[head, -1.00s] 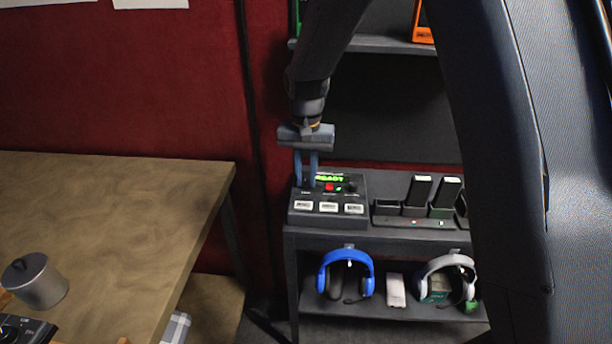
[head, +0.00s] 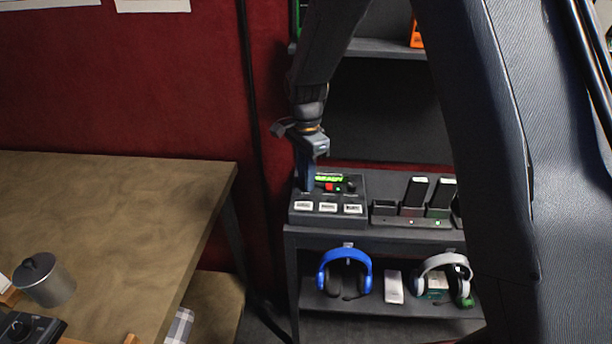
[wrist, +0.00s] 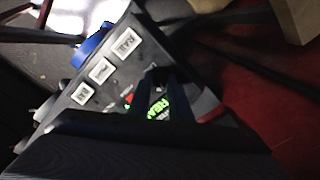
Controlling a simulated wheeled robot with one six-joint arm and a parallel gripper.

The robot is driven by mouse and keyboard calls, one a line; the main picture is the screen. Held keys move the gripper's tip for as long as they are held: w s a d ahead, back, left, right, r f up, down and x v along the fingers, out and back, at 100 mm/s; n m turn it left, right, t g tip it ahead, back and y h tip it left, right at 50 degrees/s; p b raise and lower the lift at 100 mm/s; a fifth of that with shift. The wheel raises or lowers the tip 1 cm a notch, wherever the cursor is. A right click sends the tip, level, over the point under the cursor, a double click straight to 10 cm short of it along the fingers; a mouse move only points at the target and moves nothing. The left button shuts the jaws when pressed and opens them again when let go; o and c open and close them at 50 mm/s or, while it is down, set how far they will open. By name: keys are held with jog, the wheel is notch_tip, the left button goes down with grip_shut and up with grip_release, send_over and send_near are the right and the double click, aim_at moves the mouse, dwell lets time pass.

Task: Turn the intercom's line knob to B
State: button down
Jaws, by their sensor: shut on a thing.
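The intercom (head: 330,207) is a dark box on the shelf unit's top. It has a lit green display (head: 328,178), a red button (head: 329,187) and a row of white-labelled keys along its front. My gripper (head: 306,188) points down at the left part of its panel, and its jaws are shut on the line knob, which the fingers mostly hide. In the wrist view the fingers (wrist: 168,95) reach the panel beside the display, with the intercom (wrist: 110,85) appearing tilted. The knob's pointer and letters cannot be read.
A charger dock (head: 410,220) with upright packs stands right of the intercom. A blue headset (head: 345,258) and a grey headset (head: 440,264) are on the shelf below. A wooden table (head: 110,215) with a metal pot (head: 45,281) is at left.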

jog(key=shift+r+m, duration=0.1)
jog(key=shift+m, duration=0.7)
jog(key=c, duration=1.6)
grip_release()
notch_tip(320, 180, up, 8)
jog(key=shift+f+b, duration=0.1)
jog(key=shift+b, duration=0.95)
